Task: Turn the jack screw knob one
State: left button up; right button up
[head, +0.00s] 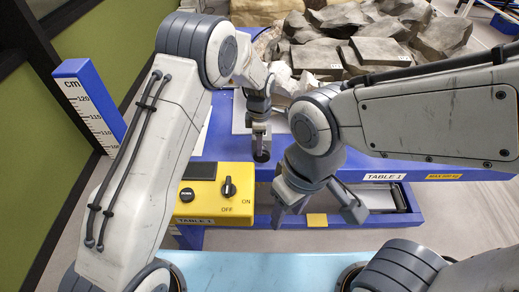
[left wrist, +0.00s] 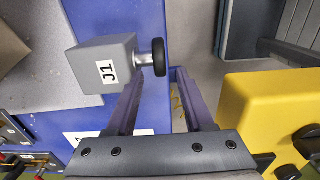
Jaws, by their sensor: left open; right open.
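The jack screw is a grey block labelled J1 (left wrist: 104,66) with a round black knob (left wrist: 159,57) on its side, seen in the left wrist view. My left gripper (left wrist: 158,76) is open, with its fingertips on either side of the line to the knob. The knob sits just beyond or between the tips; I cannot tell whether they touch it. In the head view my left gripper (head: 260,140) points down at the blue table edge and largely hides the block. My right gripper (head: 322,205) is open and empty in front of the table.
A yellow control box (head: 215,205) with a black dial and OFF/ON marks stands left of my right gripper. The blue table (head: 300,148) carries grey rock slabs (head: 380,52) at the back. A blue cm scale post (head: 88,100) stands at left.

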aim_at(265, 151)
pick_arm(q)
jog(key=shift+f+p, duration=0.3)
jog(key=shift+f, duration=1.85)
grip_shut()
jog(key=shift+d, duration=0.15)
jog(key=shift+d+f+y+b, duration=0.15)
jog(key=shift+d+y+b, duration=0.15)
jog(key=shift+y+b, duration=0.7)
jog(key=y+b, duration=0.3)
jog(key=shift+d, duration=0.3)
jog(key=shift+d+y+b, duration=0.15)
jog(key=shift+y+b, duration=0.85)
jog(key=shift+b, duration=0.1)
